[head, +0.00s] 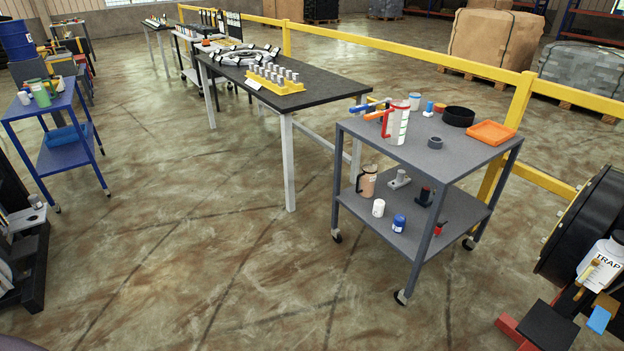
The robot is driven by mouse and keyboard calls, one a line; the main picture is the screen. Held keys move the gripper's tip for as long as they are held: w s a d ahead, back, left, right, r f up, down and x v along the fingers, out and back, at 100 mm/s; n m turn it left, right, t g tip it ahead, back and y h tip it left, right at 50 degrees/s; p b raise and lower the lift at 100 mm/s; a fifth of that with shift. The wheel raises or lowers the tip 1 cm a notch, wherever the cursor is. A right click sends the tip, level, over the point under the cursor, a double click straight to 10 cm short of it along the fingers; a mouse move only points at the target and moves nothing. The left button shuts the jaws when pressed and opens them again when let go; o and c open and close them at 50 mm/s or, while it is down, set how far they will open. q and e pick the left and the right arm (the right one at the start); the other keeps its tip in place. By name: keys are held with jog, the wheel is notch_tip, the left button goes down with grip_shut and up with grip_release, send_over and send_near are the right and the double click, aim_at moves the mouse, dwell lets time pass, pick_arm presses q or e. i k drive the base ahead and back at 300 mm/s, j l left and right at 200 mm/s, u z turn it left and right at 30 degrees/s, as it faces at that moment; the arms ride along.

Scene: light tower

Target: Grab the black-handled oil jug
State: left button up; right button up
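A tan, translucent jug (368,184) with a dark, apparently black, handle stands upright on the lower shelf of the grey cart (430,160), near its back left corner. The cart's top edge is just above it. A white jug with a red handle (398,122) stands on the cart's top. A green jug (41,95) stands on the blue cart (70,135) at far left; its handle is too small to make out. Neither of my grippers shows in the head view.
A white bottle (378,208), a blue jar (399,223) and a grey part (399,180) are near the tan jug. A black ring (458,116) and orange tray (491,132) sit on top. A dark table (310,85) stands behind left. Floor in front is clear.

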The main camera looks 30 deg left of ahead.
aim_at(369, 174)
jog(key=u, duration=0.45)
jog(key=i+j+z, duration=0.15)
jog(key=i+j, duration=0.85)
jog(key=i, duration=0.3)
jog(key=i+j+z, duration=0.1)
jog(key=i+j, duration=1.05)
jog(key=i, duration=0.05)
